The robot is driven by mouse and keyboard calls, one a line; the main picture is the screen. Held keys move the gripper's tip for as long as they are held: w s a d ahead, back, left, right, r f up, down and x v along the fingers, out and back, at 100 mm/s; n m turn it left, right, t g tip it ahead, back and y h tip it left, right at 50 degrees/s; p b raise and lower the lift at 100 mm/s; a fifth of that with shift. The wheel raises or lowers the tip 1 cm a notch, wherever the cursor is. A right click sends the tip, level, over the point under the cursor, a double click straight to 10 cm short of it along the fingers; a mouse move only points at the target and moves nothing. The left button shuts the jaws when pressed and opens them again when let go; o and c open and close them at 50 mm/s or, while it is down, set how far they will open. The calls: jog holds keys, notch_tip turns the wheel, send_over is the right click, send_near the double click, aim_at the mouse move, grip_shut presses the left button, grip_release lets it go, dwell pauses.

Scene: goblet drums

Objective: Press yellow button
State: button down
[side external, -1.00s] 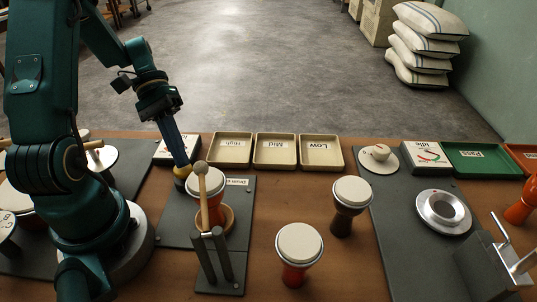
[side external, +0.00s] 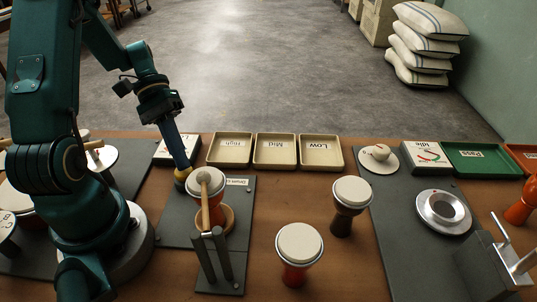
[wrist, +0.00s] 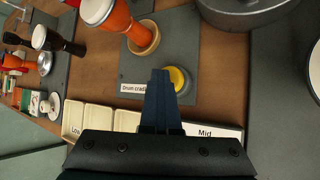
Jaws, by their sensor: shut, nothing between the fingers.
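The yellow button (wrist: 181,80) has a round grey base and sits on the grey drum cradle plate (wrist: 190,30). Its yellow edge also shows in the side view (side external: 182,174), mostly under my fingertips. My gripper (wrist: 160,73) is shut and empty. It points down, and its tips overlap the button's edge in both views, seemingly in contact; I cannot tell how far the button is pushed in. An orange drum with a white head (side external: 219,184) stands in the cradle's wooden ring. A mallet (side external: 203,178) on a dark stand rests its head over that drumhead.
Trays labelled High (side external: 230,150), Mid (side external: 274,151) and Low (side external: 321,151) line the table's far edge. A dark drum (side external: 350,194) and a red drum (side external: 298,245) stand to the right. Further right is a grey plate with a round metal fixture (side external: 443,211).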

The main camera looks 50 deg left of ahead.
jog(key=shift+r, duration=1.4)
jog(key=shift+r, duration=2.5)
jog(key=shift+d, duration=0.1)
jog(key=s+d+r+m+t+y, duration=0.2)
jog(key=d+r+m+t+y, duration=0.1)
jog(key=d+m+t+y, duration=0.4)
jog(key=shift+d+y, duration=0.95)
jog(key=shift+y, duration=0.05)
